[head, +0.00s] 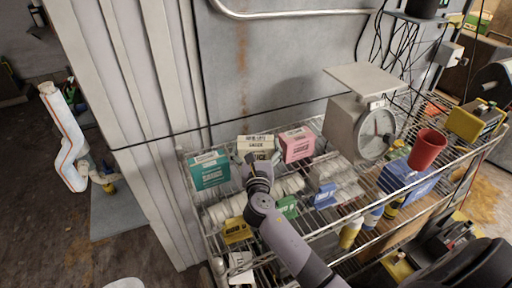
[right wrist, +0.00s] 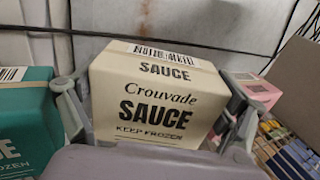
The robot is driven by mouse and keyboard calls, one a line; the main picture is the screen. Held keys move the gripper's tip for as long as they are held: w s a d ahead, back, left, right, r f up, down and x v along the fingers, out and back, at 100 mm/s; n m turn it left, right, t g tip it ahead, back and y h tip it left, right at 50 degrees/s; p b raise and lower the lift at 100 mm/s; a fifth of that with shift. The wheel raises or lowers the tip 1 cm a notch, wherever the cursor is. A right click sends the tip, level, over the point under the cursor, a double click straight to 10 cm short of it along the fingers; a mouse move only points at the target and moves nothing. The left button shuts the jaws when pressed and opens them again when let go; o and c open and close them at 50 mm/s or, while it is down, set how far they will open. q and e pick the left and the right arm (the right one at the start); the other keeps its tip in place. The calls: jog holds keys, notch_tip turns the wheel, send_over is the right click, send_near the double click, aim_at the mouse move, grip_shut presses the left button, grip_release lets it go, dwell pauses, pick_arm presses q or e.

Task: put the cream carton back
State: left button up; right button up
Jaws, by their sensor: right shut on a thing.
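The cream carton (head: 256,143) is at the back of the wire shelf (head: 216,247), between a teal carton (head: 209,170) on the left and a pink carton (head: 297,144) on the right. In the right wrist view the cream carton (right wrist: 155,100) reads "Crouvade SAUCE, keep frozen" and looks upright. My right gripper (head: 257,160) is shut on it, one finger on each side. Its base is hidden, so I cannot tell whether it touches the shelf. The teal carton (right wrist: 25,125) and pink carton (right wrist: 262,92) also show there. My left gripper is not in view.
A scale (head: 362,125) stands right of the pink carton, with a red cup (head: 427,149) beyond it. White rolls (head: 289,185), a green box (head: 287,207) and a yellow box (head: 237,230) lie in front. A grey wall (head: 275,70) closes the back.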

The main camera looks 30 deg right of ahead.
jog(key=shift+f, duration=0.4)
jog(key=o, duration=1.4)
jog(key=shift+r, duration=0.25)
jog(key=shift+r+p, duration=0.5)
jog(key=shift+r, duration=0.15)
jog(key=v, duration=0.2)
jog(key=b+v, duration=0.1)
jog(key=v, duration=0.1)
jog(key=b+v, duration=0.1)
jog(key=v, duration=0.2)
jog(key=shift+f, duration=0.4)
jog(key=shift+s+a, duration=0.15)
jog(key=shift+s, duration=0.1)
